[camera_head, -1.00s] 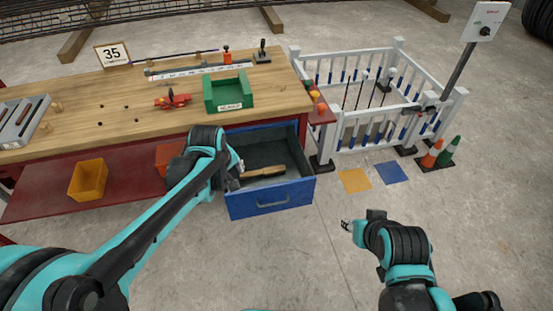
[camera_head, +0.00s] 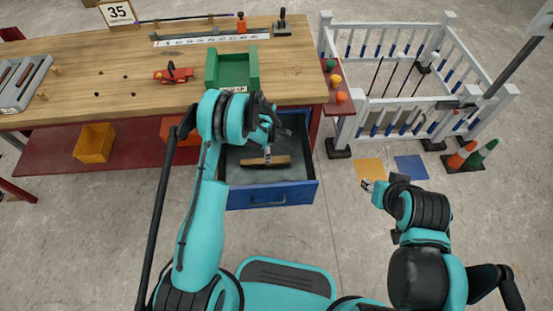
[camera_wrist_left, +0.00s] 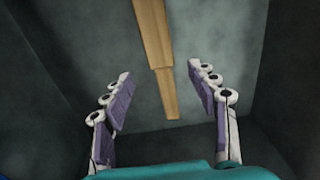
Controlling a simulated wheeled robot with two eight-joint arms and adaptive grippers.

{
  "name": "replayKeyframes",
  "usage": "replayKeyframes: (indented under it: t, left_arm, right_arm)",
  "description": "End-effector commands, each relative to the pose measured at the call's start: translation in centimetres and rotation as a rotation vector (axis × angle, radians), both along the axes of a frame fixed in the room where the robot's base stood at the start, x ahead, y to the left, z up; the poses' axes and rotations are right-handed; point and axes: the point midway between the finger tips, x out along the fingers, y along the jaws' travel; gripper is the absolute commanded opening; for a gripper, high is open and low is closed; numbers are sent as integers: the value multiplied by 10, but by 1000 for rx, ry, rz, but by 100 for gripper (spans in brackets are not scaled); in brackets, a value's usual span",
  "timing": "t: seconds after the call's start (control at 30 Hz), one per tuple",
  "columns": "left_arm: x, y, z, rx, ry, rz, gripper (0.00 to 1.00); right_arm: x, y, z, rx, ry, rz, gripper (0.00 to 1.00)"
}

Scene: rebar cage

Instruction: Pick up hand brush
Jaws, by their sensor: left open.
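The hand brush (camera_head: 265,161) lies in the open blue drawer (camera_head: 271,194) under the workbench. It shows as a long wooden piece, and its narrower end lies toward the camera in the left wrist view (camera_wrist_left: 155,50). My left gripper (camera_head: 268,148) is above the drawer, over the brush, and hides part of it. In the left wrist view the left gripper's fingers (camera_wrist_left: 158,95) are spread apart, with the brush's narrow end between and beyond them; I see no contact. My right gripper (camera_head: 369,186) hangs over the floor at right, away from the brush; its jaw state is too small to tell.
The drawer's walls surround the brush. The workbench (camera_head: 120,85) carries a green scrap bin (camera_head: 231,69) and a red tool (camera_head: 173,73). A white fence (camera_head: 400,135) and cones (camera_head: 470,155) stand right.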

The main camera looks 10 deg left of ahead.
Motion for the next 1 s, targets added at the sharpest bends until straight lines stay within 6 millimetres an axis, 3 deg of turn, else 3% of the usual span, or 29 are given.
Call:
replayKeyframes:
  t: [0.43,0.7,0.77,0.93,1.0]
  left_arm:
    - [-1,0,-60,0,-1,-2,59]
    - [-1,0,-63,0,-1,-3,59]
    - [-1,0,-63,0,-1,-3,45]
    - [-1,0,-63,0,-1,-3,1]
    - [-1,0,-62,-1,-1,-3,0]
  right_arm:
    - [0,0,-34,0,0,0,40]
    - [0,0,-33,0,0,0,40]
    - [0,0,-33,0,0,0,40]
    - [0,0,-33,0,0,0,40]
    - [0,0,-34,0,0,0,40]
